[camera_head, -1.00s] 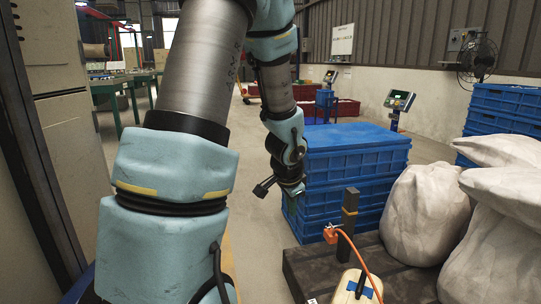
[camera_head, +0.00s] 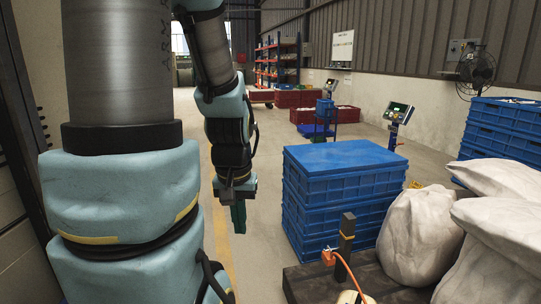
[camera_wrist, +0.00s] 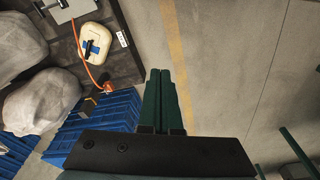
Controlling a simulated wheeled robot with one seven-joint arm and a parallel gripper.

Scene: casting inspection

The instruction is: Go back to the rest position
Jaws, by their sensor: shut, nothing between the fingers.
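My gripper (camera_head: 239,216) hangs pointing down above the bare floor, left of the stack of blue crates (camera_head: 345,158) in the head view. In the wrist view its two green fingers (camera_wrist: 160,85) lie side by side, shut with nothing between them. My arm comes down from the upper left of the head view and covers much of that side. No part of my gripper touches the crates.
A dark platform (camera_head: 400,288) at the lower right bears white sacks (camera_head: 415,235), a dark post (camera_head: 347,238) and an orange cable (camera_head: 350,275). More blue crates (camera_head: 500,130) and a fan (camera_head: 477,68) stand at the right. The concrete floor (camera_head: 265,250) under my gripper is clear.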

